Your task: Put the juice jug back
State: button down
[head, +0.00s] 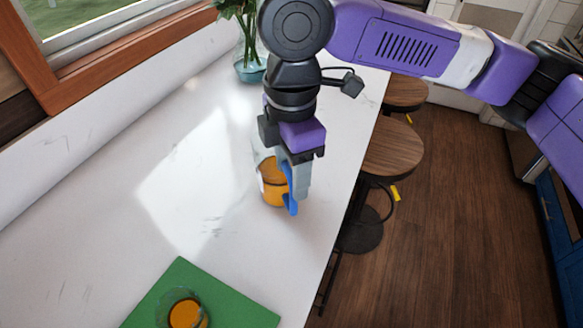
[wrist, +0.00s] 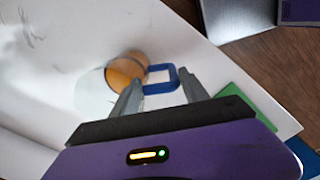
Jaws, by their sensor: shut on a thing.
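The juice jug (head: 270,186) is clear with orange juice inside and has a blue handle. It is upright over the white counter; I cannot tell whether its base touches. My gripper (head: 297,188) points down and is shut on the handle, at the jug's right side. In the wrist view the jug (wrist: 126,68) is beyond the fingers, and its blue handle (wrist: 177,80) is between the fingertips (wrist: 160,92). A green mat (head: 240,311) lies at the near end of the counter, with a glass of orange juice (head: 186,312) on it.
The white counter (head: 110,190) is mostly bare to the left of the jug. A teal glass vase (head: 250,70) with greenery stands farther back. Wooden stools (head: 392,150) stand along the counter's right edge, above the wooden floor (head: 450,230).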

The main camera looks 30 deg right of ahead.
jog(key=c, duration=0.6)
grip_release()
jog(key=shift+o, duration=0.2)
notch_tip(320, 180, up, 12)
jog(key=b, duration=0.1)
jog(key=shift+s, duration=0.15)
